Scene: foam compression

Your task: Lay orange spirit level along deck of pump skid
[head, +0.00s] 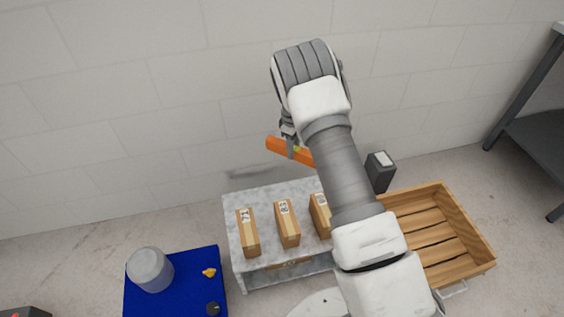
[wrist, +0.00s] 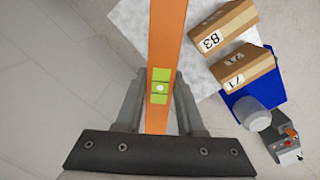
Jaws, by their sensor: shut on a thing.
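The orange spirit level (head: 276,144) is in my gripper (head: 291,149), held in the air near the wall, above and behind the grey table. In the wrist view the level (wrist: 166,35) runs lengthwise between the two fingers, with its green vial (wrist: 160,86) at the grip. My gripper (wrist: 163,100) is shut on it. In the head view my arm hides the level's right end. The pump skid appears to be the blue deck (head: 190,262) with a grey cylinder (head: 150,268), on the floor at lower left; it also shows in the wrist view (wrist: 239,101).
A grey table (head: 236,210) bears several labelled cartons (head: 249,232). The deck also carries a small yellow part (head: 209,272) and a dark knob (head: 212,308). A wooden crate (head: 468,212) and a dark box (head: 380,172) stand right. A dark shelf (head: 540,140) is far right.

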